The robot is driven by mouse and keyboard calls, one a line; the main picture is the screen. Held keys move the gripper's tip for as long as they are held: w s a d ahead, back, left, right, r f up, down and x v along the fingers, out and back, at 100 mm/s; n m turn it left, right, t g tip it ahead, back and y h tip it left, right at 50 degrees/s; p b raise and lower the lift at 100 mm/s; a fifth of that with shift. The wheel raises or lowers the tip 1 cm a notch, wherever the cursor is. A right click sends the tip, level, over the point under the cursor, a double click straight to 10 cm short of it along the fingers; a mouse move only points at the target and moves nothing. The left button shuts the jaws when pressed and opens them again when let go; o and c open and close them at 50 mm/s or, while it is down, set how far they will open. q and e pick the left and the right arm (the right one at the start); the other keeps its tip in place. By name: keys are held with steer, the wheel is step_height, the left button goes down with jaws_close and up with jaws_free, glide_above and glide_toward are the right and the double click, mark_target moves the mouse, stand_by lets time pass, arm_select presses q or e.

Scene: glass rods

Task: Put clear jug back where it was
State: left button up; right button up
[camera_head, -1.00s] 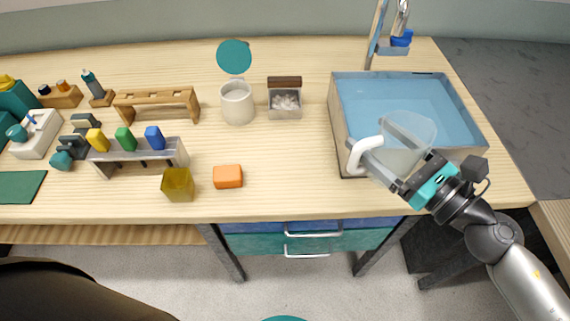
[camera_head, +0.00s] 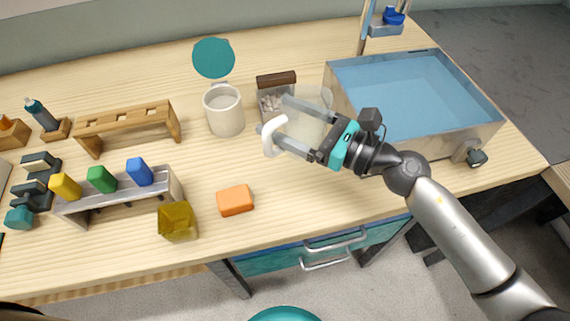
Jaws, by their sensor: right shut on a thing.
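The clear jug (camera_head: 309,124) is faint and see-through, with a white handle (camera_head: 270,136) on its left. My right gripper (camera_head: 275,118) is shut on the jug, with its two fingers reaching left across it. The jug is left of the blue-floored basin (camera_head: 405,95) and in front of the small box with the brown lid. Whether the jug touches the table cannot be told. My left gripper is not in view.
A white canister (camera_head: 224,115) with its teal lid open stands left of the small grey box (camera_head: 268,103). An orange block (camera_head: 235,200) and a yellow cube (camera_head: 177,222) are nearer the front. A rack (camera_head: 112,205) with coloured pieces is at left. Table front right of the orange block is clear.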

step_height(320, 180, down, 7)
steer(key=shift+r+b, duration=0.1)
steer(key=shift+b, duration=1.1)
step_height(320, 180, down, 4)
steer(key=shift+f+b, duration=0.25)
steer(key=shift+b, duration=0.7)
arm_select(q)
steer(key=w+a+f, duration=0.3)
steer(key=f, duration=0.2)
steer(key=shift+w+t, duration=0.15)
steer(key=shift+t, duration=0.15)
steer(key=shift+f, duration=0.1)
arm_select(e)
steer(key=shift+f, duration=0.1)
steer(key=o, duration=1.2)
steer(key=shift+o, duration=0.6)
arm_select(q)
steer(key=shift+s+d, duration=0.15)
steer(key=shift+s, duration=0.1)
